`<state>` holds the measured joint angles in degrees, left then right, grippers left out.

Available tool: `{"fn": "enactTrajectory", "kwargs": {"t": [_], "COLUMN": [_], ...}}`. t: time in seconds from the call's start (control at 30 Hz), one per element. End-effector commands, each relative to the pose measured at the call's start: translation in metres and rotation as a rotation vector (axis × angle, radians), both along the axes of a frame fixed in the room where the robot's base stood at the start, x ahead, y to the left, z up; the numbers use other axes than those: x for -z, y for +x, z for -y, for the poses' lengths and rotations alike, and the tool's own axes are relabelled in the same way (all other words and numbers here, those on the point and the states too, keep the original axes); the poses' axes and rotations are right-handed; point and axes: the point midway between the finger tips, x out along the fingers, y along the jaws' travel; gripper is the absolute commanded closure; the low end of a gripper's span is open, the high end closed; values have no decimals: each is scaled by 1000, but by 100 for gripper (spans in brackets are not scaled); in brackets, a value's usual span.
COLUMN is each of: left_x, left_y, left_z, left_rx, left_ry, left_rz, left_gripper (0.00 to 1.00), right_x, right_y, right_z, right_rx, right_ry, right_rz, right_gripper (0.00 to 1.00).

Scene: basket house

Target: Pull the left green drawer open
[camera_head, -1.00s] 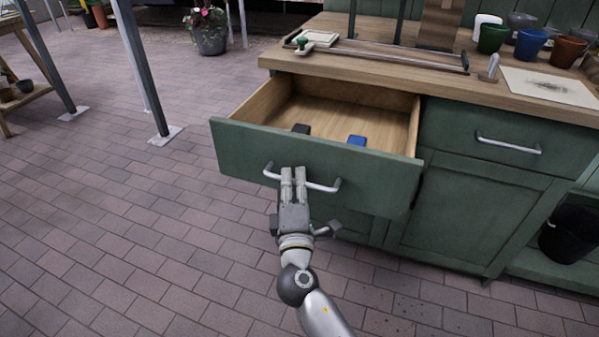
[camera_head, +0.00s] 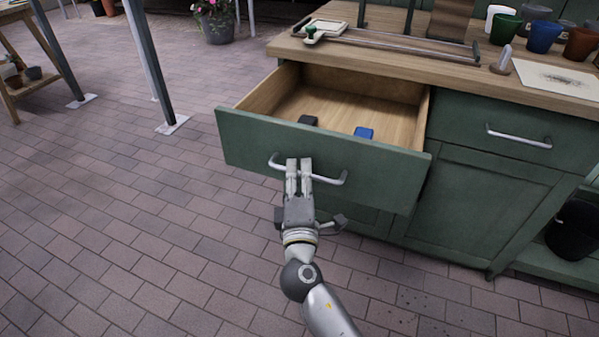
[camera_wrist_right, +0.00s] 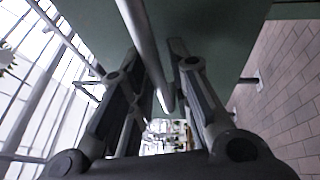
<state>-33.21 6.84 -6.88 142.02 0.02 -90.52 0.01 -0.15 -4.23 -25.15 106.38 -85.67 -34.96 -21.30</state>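The left green drawer (camera_head: 240,140) is pulled well out of the cabinet, with its wooden inside showing. My right gripper (camera_head: 298,165) is at the left half of its metal bar handle (camera_head: 330,181). In the right wrist view, the handle (camera_wrist_right: 140,30) runs between the two fingers of my right gripper (camera_wrist_right: 158,75), which are closed in around it. A black item (camera_head: 308,120) and a blue item (camera_head: 364,132) lie in the drawer. My left gripper is out of view.
The wooden worktop (camera_head: 400,60) above holds a framed tool and several pots. A closed right drawer (camera_head: 480,115) is beside the open one. A black bucket (camera_head: 573,230) stands at the right.

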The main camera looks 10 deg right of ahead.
Motion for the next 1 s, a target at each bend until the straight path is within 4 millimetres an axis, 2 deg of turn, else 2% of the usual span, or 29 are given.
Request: {"fn": "enactTrajectory", "kwargs": {"t": [0.17, 0.4, 0.6, 0.77, 1.0], "left_x": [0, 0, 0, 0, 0], "left_y": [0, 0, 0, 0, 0], "left_z": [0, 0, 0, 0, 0], "left_rx": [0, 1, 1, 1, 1], "left_ry": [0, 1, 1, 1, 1], "left_rz": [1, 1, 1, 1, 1], "left_gripper": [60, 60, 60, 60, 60], "right_x": [5, 14, 19, 20, 20], "right_y": [-24, -71, -101, -112, -113], "right_z": [-5, -14, -20, -22, -22], "right_rx": [-2, -1, -1, 0, 1], "right_ry": [-1, -1, -1, 1, 0], "right_rz": [-3, -4, -3, -1, -1], "right_gripper": [81, 81, 81, 81, 81]}}
